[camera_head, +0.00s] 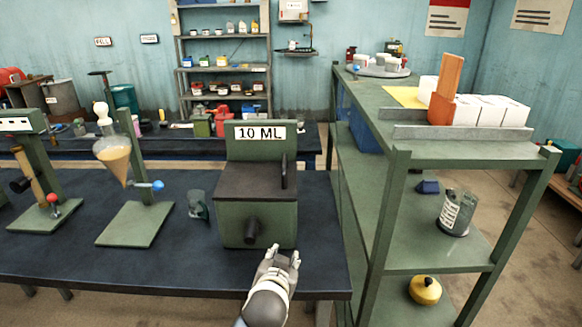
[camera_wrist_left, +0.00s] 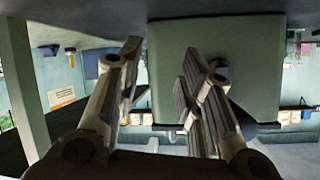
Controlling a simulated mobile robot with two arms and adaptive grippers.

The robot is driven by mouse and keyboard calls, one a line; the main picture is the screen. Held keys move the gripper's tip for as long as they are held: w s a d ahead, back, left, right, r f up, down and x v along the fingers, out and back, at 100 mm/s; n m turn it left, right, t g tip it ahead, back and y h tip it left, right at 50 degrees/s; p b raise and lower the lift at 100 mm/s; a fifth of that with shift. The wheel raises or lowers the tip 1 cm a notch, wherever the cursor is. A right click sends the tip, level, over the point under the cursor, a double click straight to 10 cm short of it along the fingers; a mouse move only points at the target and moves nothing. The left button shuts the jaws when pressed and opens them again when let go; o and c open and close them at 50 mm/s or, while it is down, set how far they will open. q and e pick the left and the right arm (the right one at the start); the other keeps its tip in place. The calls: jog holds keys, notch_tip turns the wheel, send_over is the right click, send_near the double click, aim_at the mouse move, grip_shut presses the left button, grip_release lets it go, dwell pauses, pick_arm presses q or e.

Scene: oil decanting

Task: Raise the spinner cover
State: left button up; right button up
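A green box machine (camera_head: 228,222), probably the spinner, stands at the front right of the dark blue bench. Its dark top (camera_head: 250,182) lies flat, and a green panel with a "10 ML" label (camera_head: 260,133) stands upright behind it. A black upright handle (camera_head: 284,170) is at the top's right side, and a black knob (camera_head: 252,230) sticks out of the front. My left gripper (camera_head: 283,250) is just in front of the box's lower right. In the left wrist view its fingers (camera_wrist_left: 162,58) are apart with nothing between them, close to the green box (camera_wrist_left: 215,40). My right gripper is not in view.
A glass cup (camera_head: 197,204) stands left of the box. Further left is a stand with a flask of amber liquid (camera_head: 115,160). A green shelf unit (camera_head: 385,200) to the right holds a grey labelled canister (camera_head: 457,213) and a yellow container (camera_head: 424,290).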

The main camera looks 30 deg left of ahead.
aim_at(284, 174)
pick_arm(q)
jog(key=w+a+r+n+t+y, duration=0.1)
jog(key=w+a+r+t+y, duration=0.1)
jog(key=w+r, duration=0.35)
jog(key=w+a+r+n+t+y, duration=0.1)
jog(key=w+a+r+t+y, duration=0.15)
jog(key=r, duration=0.65)
jog(key=shift+g+h, duration=0.25)
jog(key=shift+g, duration=0.2)
jog(key=p+x, duration=0.1)
jog(key=x, duration=0.3)
jog(key=p+x, duration=0.1)
jog(key=x, duration=0.3)
jog(key=shift+a+r, duration=0.1)
jog(key=shift+r, duration=0.1)
jog(key=shift+x, duration=1.1)
jog(key=shift+f, duration=0.1)
grip_shut()
